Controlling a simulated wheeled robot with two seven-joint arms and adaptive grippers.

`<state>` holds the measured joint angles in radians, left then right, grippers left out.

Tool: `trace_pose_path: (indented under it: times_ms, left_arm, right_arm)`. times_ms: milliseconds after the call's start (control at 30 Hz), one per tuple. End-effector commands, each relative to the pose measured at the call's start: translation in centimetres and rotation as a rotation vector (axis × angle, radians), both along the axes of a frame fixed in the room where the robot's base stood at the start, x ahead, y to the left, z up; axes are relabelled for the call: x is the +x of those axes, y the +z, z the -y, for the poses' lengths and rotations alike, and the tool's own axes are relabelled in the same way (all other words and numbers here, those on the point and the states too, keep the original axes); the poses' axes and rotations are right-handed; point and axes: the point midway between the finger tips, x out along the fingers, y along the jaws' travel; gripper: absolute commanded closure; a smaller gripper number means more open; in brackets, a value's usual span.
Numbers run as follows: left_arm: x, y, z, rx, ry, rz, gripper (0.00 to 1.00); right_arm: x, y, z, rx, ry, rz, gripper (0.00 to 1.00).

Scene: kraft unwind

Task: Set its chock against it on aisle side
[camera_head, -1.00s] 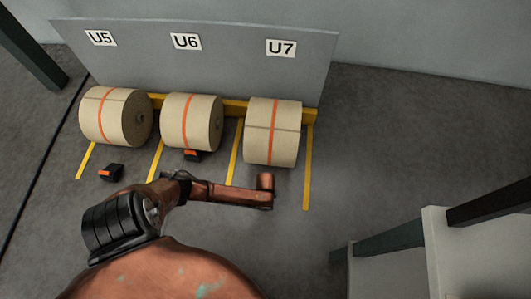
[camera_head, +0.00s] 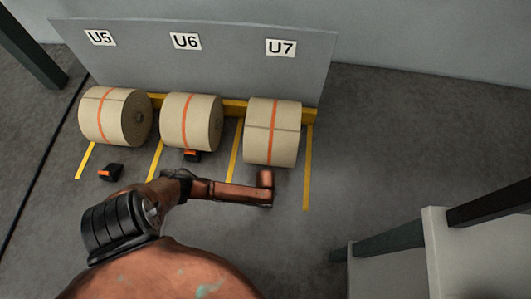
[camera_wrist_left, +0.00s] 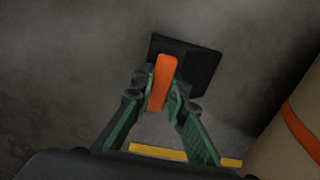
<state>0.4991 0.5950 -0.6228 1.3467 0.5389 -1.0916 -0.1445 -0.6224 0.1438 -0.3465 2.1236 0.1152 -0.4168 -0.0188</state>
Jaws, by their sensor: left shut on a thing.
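The paper roll under the U7 sign (camera_head: 259,148) lies on the floor against a yellow rail, and its edge shows at the right of the left wrist view (camera_wrist_left: 280,145). My left gripper (camera_wrist_left: 163,88) is shut on the orange grip of a black chock (camera_wrist_left: 203,68). The chock is beside the roll, with a gap of floor between them in this view. In the head view my arm ends just in front of the U7 roll; the fingers and this chock are hidden there. I cannot tell whether the chock touches the floor. My right gripper is not in view.
The U6 roll (camera_head: 178,122) has a chock (camera_head: 193,156) at its front. The U5 roll (camera_head: 94,117) has a chock (camera_head: 111,172) lying apart in front. Yellow lines (camera_head: 308,170) mark the bays. A pale block with dark beams (camera_head: 440,240) stands at lower right.

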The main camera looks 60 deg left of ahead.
Motion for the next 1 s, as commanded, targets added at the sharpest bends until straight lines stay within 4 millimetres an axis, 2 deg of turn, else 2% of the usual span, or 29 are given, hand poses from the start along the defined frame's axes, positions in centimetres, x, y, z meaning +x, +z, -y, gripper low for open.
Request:
trace_pose_path:
  times_ms: [467, 500, 700, 800, 1000]
  left_arm:
    - [0.27, 0.07, -0.21, 0.000, 0.000, 0.001, 1.00]
    - [0.27, 0.07, -0.21, 0.000, 0.000, 0.001, 0.85]
    - [0.23, 0.05, -0.21, 0.000, 0.000, 0.001, 0.72]
    - [0.21, 0.03, -0.20, -0.001, 0.000, 0.001, 0.66]
    - [0.10, -0.03, -0.19, 0.000, 0.000, -0.001, 0.66]
  right_arm:
    - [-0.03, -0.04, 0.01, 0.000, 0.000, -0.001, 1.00]
    - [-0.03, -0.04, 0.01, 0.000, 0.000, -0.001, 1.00]
    - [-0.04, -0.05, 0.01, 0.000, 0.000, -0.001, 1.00]
    - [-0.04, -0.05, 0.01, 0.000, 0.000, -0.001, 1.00]
    - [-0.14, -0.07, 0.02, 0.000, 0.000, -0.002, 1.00]
